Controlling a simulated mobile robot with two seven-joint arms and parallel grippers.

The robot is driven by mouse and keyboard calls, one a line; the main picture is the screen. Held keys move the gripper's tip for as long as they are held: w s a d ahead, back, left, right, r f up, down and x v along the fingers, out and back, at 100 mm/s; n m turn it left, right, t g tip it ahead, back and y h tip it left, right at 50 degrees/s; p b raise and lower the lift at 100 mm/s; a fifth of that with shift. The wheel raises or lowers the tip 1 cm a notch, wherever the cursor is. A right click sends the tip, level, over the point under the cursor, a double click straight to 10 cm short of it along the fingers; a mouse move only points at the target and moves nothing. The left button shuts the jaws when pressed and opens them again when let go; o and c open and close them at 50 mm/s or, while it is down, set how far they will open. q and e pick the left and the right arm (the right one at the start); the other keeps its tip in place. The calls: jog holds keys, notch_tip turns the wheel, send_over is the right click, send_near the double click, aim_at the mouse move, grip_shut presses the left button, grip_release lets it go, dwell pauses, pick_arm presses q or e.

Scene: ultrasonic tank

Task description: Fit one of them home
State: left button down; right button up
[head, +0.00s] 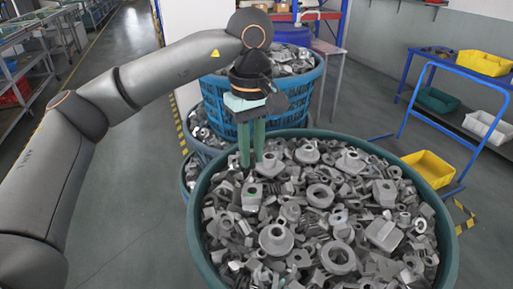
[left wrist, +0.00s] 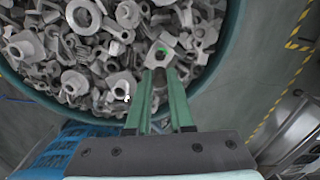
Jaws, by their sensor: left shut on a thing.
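A round teal-rimmed bin (head: 194,225) is heaped with loose grey metal parts (head: 337,257) of several shapes: flanged rings, nuts, brackets and blocks. My left gripper (head: 253,164) points down over the far left of the heap, its two green fingers reaching the parts. It is shut on a grey metal part (left wrist: 159,58) with a hole and a green mark, at the fingertips (left wrist: 160,74) in the left wrist view. How deep the fingers grip, and the part's underside, cannot be told. The bin rim (left wrist: 236,40) also shows there. My right gripper is not in view.
A blue basket (head: 212,108) full of similar parts stands behind the bin. A blue-framed rack (head: 440,68) with yellow bins (head: 430,168) stands at right, shelves (head: 30,68) at far left. The floor (head: 130,190) to the left is clear.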

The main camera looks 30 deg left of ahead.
aim_at(252, 167)
pick_arm(q)
notch_tip(252, 167, down, 6)
jog(key=b, duration=0.4)
jog(key=shift+r, duration=0.15)
dwell(0.3)
jog(key=shift+s+f+b, duration=0.1)
jog(key=shift+f+b, duration=0.6)
jog(key=shift+f, duration=0.25)
dwell(1.3)
jog(key=c, duration=0.7)
grip_release()
jog(key=shift+f, duration=0.1)
notch_tip(252, 167, up, 12)
jog(key=shift+d+r+p, duration=0.1)
jog(key=shift+p, duration=1.1)
jog(key=shift+r, duration=0.4)
